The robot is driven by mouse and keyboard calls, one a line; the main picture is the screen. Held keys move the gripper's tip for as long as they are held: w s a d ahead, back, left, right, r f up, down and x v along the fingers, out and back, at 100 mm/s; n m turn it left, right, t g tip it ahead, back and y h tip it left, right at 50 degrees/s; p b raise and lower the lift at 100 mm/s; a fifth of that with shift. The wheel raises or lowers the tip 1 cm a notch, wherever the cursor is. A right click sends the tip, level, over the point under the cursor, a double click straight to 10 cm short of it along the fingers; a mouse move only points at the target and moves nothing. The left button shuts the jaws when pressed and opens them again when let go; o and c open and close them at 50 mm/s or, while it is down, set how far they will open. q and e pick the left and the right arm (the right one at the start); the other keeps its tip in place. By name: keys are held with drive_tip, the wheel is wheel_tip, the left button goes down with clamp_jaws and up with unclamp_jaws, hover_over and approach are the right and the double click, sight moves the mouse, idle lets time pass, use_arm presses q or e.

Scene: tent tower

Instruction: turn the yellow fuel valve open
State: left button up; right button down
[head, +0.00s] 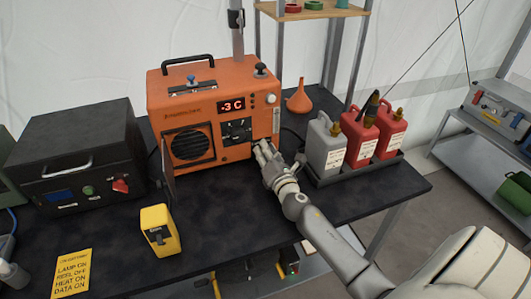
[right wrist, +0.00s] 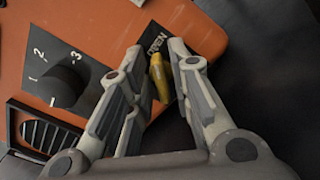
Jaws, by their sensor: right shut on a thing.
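The orange heater (head: 218,97) stands on the dark table and its display reads -3 C. My right gripper (head: 261,148) is at the lower right of its front. In the right wrist view, the yellow fuel valve (right wrist: 160,78) is a small lever between the two fingers of my right gripper (right wrist: 156,58), which is shut on it. The lever lies next to a black label ending in "EN" (right wrist: 156,42). In the head view my fingers hide the valve. My left gripper is not in view.
Close right of my right arm, a grey can (head: 325,146) and red cans (head: 360,138) stand in a dark tray. A black dial (right wrist: 62,86) sits left of the fingers. A yellow device (head: 160,231) and black box (head: 75,158) stand left.

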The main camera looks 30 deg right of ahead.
drive_tip(key=shift+m, duration=0.3)
idle(0.4)
drive_tip(key=c, duration=1.6)
unclamp_jaws()
drive_tip(key=shift+o, duration=0.2)
drive_tip(key=v, duration=1.2)
drive_tip(key=shift+s+f, duration=0.1)
